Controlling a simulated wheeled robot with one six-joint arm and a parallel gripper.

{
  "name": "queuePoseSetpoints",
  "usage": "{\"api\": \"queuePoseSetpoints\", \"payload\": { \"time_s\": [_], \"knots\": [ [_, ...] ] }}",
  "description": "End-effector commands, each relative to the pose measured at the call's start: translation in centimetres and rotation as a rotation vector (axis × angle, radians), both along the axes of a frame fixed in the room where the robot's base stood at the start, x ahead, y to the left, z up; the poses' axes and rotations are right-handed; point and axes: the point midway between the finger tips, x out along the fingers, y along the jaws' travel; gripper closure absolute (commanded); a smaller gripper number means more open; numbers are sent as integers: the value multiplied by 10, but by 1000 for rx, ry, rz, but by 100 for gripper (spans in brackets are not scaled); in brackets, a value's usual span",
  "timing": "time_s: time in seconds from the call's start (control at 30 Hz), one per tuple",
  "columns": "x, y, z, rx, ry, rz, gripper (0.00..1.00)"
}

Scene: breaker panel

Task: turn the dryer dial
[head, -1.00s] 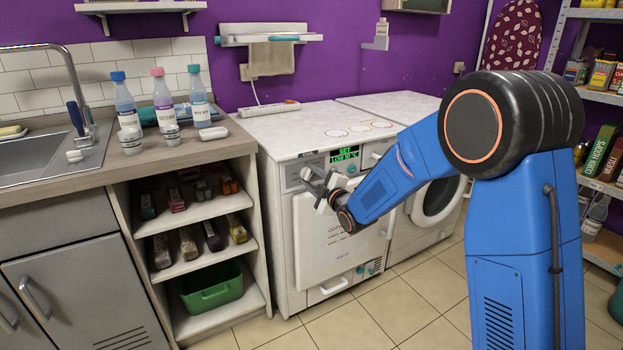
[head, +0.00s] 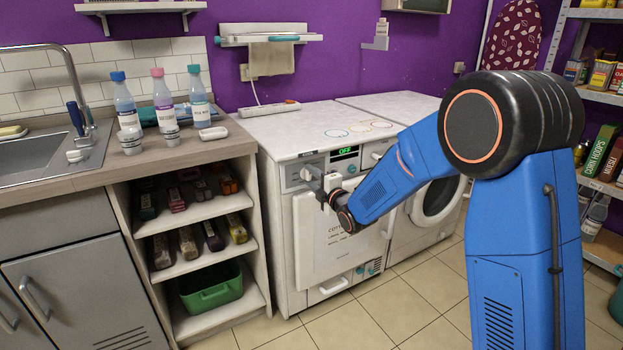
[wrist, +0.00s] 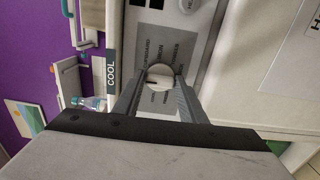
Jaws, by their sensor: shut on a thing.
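The dryer (head: 290,215) is the white machine nearest the shelf unit, with a control panel along its top front edge. Its dial (wrist: 159,77) is a round white knob with a dark pointer mark, on a grey plate with printed program words partly hidden by my fingers. My gripper (wrist: 157,88) is shut on the dial, one finger on each side. In the head view my gripper (head: 318,180) is at the panel's left part and covers some of the dial. The display (head: 345,153) beside it reads OFF in green.
A second white machine with a round door (head: 437,200) stands to the right. Bottles (head: 163,106) stand on the counter at left, above open shelves with a green bin (head: 212,288). The tiled floor in front is clear.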

Motion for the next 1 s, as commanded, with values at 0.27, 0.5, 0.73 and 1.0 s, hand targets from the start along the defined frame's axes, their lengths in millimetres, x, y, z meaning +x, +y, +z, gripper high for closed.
{"api": "queuePoseSetpoints", "payload": {
  "time_s": [0.27,0.5,0.73,1.0],
  "knots": [
    [-1,0,-3,-3,5,1,85],
    [0,0,-2,-1,3,1,46],
    [-4,-3,-1,0,2,0,46],
    [-39,-27,-1,0,2,-1,46]
  ]
}}
